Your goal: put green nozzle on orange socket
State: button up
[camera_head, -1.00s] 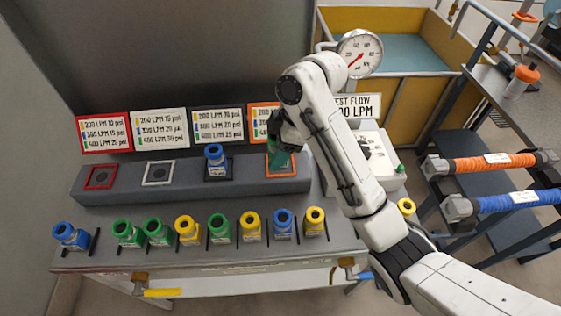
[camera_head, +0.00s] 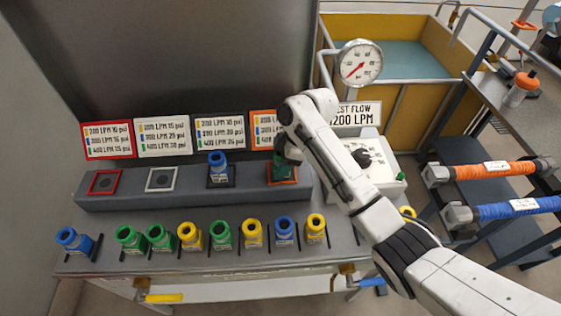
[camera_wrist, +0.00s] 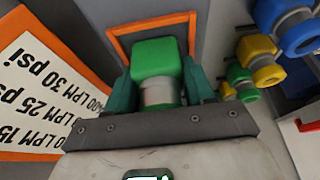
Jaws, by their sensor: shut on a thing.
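A green nozzle (camera_wrist: 158,65) is between the two fingers of my gripper (camera_wrist: 163,98) in the wrist view. My gripper is shut on it. In the head view my gripper (camera_head: 285,158) and the nozzle are over the orange socket (camera_head: 283,180), the rightmost on the raised ledge. The socket's orange frame (camera_wrist: 122,42) also shows in the wrist view around the nozzle's far end. The nozzle appears at the socket, but I cannot tell whether it is fully seated. My arm hides part of it.
A blue nozzle (camera_head: 218,165) stands on the dark socket. The red socket (camera_head: 104,182) and white socket (camera_head: 161,179) are empty. Several blue, green and yellow nozzles stand along the front row (camera_head: 221,233). A panel with a gauge (camera_head: 360,63) is at the right.

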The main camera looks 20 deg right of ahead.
jog(key=shift+s+f+b, duration=0.2)
jog(key=shift+f+b, duration=0.15)
jog(key=shift+f, duration=0.35)
jog(key=o, duration=1.2)
jog(key=shift+f, duration=0.2)
jog(key=shift+a, duration=0.1)
jog(key=shift+r, duration=0.3)
jog(key=v, duration=1.3)
jog(key=shift+w+r+b, duration=0.2)
jog(key=shift+b, duration=0.2)
